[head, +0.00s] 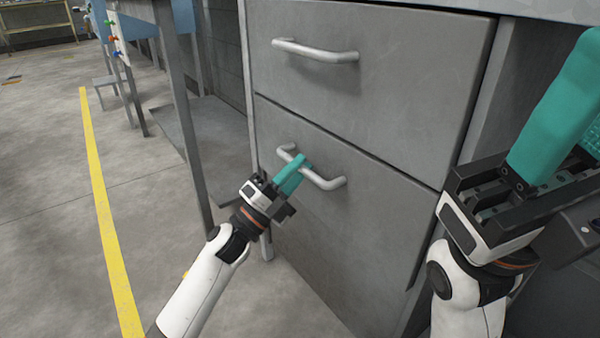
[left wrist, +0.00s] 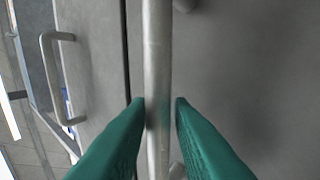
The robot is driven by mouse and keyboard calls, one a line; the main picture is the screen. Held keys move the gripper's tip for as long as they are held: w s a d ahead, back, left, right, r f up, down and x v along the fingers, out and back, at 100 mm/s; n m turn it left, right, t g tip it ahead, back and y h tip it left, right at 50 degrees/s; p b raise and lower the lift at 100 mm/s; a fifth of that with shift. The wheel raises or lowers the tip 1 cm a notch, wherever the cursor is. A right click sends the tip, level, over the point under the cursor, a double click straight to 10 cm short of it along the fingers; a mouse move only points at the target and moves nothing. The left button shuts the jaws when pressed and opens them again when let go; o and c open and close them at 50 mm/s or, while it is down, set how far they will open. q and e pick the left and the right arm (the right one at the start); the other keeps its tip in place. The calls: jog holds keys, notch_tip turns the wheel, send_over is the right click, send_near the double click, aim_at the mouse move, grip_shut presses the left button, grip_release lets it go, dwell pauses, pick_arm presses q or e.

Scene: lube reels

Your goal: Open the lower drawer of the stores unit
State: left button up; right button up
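The stores unit is a grey metal cabinet with an upper drawer (head: 400,50) and a lower drawer (head: 375,230). Both drawer fronts look shut, flush with the frame. The lower drawer's pale bar handle (head: 328,183) has my left gripper (head: 292,172) at it. In the left wrist view the handle bar (left wrist: 157,60) runs between the two teal fingers, with a narrow gap at the right finger, so the left gripper is open around it. My right gripper (head: 570,120) is at the right edge, its fingers apart and empty, partly cut off by the frame.
The upper drawer's handle (head: 315,51) is above, and also shows in the left wrist view (left wrist: 52,80). A table leg (head: 180,110) stands left of the unit. The floor beside the yellow line (head: 108,225) is clear.

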pick_arm(q)
jog(key=shift+w+d+r, duration=0.25)
jog(key=shift+d, duration=0.1)
grip_shut()
jog(key=shift+a, duration=0.1)
